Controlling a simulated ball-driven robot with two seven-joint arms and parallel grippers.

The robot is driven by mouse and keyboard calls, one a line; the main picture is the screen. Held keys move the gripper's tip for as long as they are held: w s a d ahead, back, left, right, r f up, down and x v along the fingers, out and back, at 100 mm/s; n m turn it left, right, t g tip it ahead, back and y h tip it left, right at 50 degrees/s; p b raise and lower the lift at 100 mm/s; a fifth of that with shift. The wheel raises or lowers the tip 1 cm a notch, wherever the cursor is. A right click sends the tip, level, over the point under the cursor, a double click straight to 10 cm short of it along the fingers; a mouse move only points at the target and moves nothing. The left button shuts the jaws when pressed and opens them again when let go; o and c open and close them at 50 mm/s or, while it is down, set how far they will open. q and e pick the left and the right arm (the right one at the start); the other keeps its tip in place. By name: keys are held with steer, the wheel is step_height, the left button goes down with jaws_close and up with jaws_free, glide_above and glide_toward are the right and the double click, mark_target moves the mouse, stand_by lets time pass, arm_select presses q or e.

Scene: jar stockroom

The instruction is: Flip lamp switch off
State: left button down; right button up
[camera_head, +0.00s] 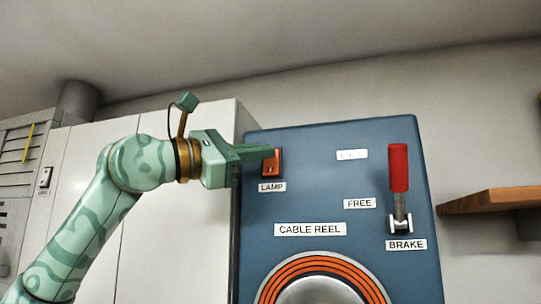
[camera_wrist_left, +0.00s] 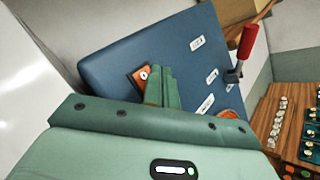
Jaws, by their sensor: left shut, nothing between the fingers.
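The lamp switch (camera_head: 271,168) is a small orange plate on the upper left of the blue panel, above a "LAMP" label (camera_head: 272,187). In the wrist view the switch (camera_wrist_left: 142,74) shows a pale round mark on its orange face, just left of the fingertips. My left gripper (camera_head: 271,153) is shut and empty, its fingertips at the upper part of the switch in the head view. The fingers hide part of the switch, and I cannot tell whether they touch it or which way it is set. The left gripper (camera_wrist_left: 161,70) also shows in the wrist view. My right gripper is not in view.
The blue panel (camera_head: 330,190) carries a red brake lever (camera_head: 399,168) at its right and an orange-ringed cable reel (camera_head: 320,264) below. A wooden shelf (camera_head: 490,201) stands out at the right. White cabinets (camera_head: 150,220) stand at left. The wrist view shows a wooden surface (camera_wrist_left: 270,112) with small items.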

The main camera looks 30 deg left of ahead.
arm_select(q)
steer(key=s, duration=0.1)
steer(key=s+b, duration=0.1)
steer(key=s, duration=0.1)
steer(key=s+d+b, duration=0.1)
steer(key=shift+s+d+f, duration=0.1)
steer(key=shift+s+f, duration=0.25)
steer(key=shift+s, duration=0.05)
stand_by(0.6)
